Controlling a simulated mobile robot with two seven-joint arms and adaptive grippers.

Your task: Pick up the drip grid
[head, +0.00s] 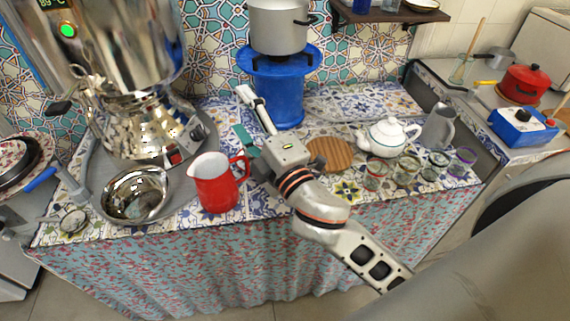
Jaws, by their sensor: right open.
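I cannot make out a drip grid for certain. A shiny metal bowl (136,194) stands on the grey tray (180,192) in front of the large chrome samovar (135,122), and it hides part of the tray. My right gripper (243,116) is open and appears empty. It is over the tiled counter, right of the samovar, behind the red jug and in front of the blue stand. My left gripper is not in view.
The red jug (215,183) stands close to my right gripper. A blue stand (277,92) carries a grey pot (279,28). A round wooden board (330,154), a white teapot (386,138), a grey pitcher (438,127) and several glasses are to the right.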

